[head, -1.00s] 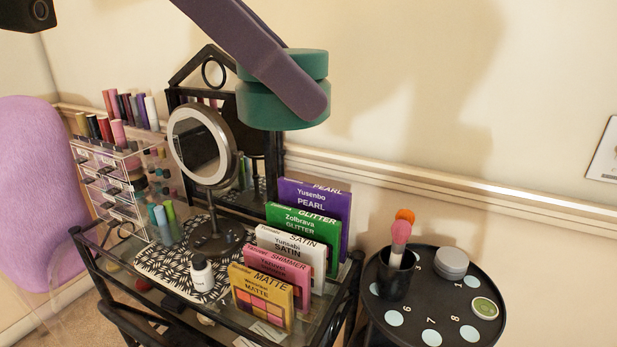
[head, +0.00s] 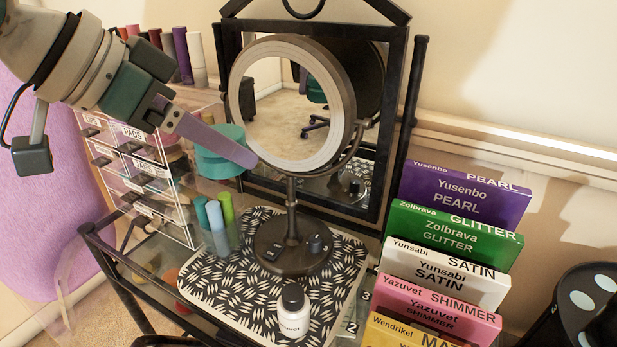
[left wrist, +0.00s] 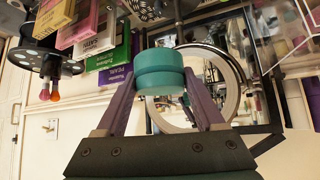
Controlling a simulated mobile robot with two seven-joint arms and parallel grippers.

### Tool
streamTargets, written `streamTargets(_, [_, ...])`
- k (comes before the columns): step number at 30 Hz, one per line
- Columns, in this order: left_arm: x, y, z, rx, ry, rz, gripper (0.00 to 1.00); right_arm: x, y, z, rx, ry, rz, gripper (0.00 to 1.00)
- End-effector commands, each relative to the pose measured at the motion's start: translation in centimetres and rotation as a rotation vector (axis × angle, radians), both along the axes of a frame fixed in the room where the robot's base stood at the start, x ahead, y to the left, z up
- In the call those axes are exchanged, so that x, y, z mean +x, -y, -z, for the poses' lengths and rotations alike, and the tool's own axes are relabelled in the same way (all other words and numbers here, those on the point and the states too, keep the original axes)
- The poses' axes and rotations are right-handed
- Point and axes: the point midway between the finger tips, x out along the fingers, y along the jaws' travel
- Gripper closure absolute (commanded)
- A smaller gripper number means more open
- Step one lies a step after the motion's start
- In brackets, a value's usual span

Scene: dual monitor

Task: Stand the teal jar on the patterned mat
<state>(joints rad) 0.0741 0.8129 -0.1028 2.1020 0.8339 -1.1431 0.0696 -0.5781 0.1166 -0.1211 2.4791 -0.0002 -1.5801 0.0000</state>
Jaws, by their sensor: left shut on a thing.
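The teal jar (head: 222,136) is a squat round jar with a wide lid. In the head view it is left of the round mirror, partly covered by a purple finger, and looks about upright. My left gripper (head: 240,158) is shut on it from the sides. In the left wrist view the jar (left wrist: 160,68) sits between both purple fingers (left wrist: 164,98). The black-and-white patterned mat (head: 215,275) lies on the glass table, lower in the head view than the jar. The jar appears held above the table; its exact height is unclear. My right gripper is not in view.
On the mat stand the round mirror (head: 292,245), a white bottle (head: 293,312) and several small tubes (head: 215,216). A clear drawer organizer (head: 140,175) is at left. Upright palettes (head: 455,235) line the right. The mat's front left is bare.

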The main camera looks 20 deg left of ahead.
Motion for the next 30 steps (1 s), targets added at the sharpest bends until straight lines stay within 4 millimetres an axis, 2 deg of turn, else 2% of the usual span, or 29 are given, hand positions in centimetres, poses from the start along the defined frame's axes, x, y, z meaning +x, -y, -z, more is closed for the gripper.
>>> streamTargets(1, [0.0, -0.5, 2.5, -0.001, -0.006, -0.021, 0.86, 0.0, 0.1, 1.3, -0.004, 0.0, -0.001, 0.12])
streamTargets(3, [0.0, -1.1, 4.2, 0.0, -0.004, -0.043, 0.86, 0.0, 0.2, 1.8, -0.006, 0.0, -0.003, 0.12])
streamTargets(11, [0.0, -2.1, 8.0, -0.002, -0.001, -0.071, 0.86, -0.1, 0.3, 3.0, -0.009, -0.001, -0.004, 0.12])
streamTargets(24, [0.0, -2.0, 20.3, -0.003, -0.001, -0.073, 0.86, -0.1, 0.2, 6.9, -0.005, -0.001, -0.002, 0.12])
streamTargets(27, [0.0, -2.0, 21.9, -0.002, 0.001, -0.071, 0.86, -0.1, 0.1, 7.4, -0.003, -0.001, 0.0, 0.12])
streamTargets(30, [0.1, -2.0, 22.5, -0.003, 0.002, -0.07, 0.86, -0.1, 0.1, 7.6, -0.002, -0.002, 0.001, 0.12])
